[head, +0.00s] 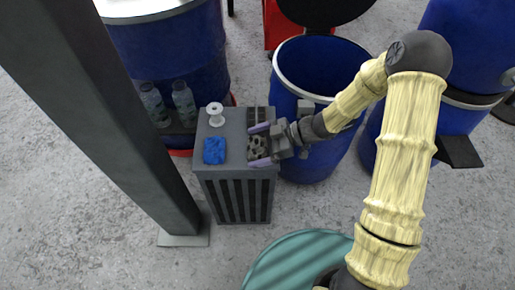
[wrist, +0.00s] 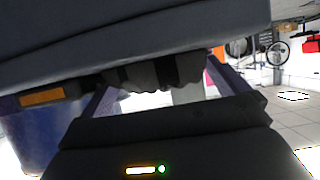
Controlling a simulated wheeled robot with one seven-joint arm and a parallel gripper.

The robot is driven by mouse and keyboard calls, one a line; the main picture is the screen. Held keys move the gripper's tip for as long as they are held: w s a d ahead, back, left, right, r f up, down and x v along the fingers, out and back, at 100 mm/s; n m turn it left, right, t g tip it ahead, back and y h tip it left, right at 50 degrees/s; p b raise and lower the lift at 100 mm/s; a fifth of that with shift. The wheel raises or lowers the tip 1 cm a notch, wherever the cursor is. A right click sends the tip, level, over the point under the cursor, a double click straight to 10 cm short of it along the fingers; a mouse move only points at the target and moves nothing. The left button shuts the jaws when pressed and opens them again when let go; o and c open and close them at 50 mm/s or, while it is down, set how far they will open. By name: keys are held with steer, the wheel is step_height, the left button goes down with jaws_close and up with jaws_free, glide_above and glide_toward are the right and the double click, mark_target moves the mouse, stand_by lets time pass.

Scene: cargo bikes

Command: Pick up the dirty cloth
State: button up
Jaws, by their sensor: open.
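The dirty cloth (head: 257,147), a pale bundle with dark spots, lies on the right part of the top of a grey cabinet (head: 233,135). My gripper (head: 254,145) reaches in from the right, low over the cabinet top. It is open, with one purple finger on the far side of the cloth and one on the near side. I cannot tell whether either finger touches the cloth. In the wrist view the two purple fingers of my gripper (wrist: 165,90) stand apart, and a dark lumpy shape shows between them; I cannot tell surely what it is.
A blue cloth (head: 214,150) and a white spool (head: 215,114) sit on the cabinet's left part. A dark slotted piece (head: 258,116) is behind the gripper. Blue barrels (head: 318,125) stand close behind and right. Bottles (head: 184,103) stand behind left. A dark post (head: 120,110) rises at left.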

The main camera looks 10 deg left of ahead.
mark_target(258, 144)
stand_by(0.4)
steer(key=c, duration=0.7)
step_height(258, 144, up, 10)
steer(key=p, duration=0.4)
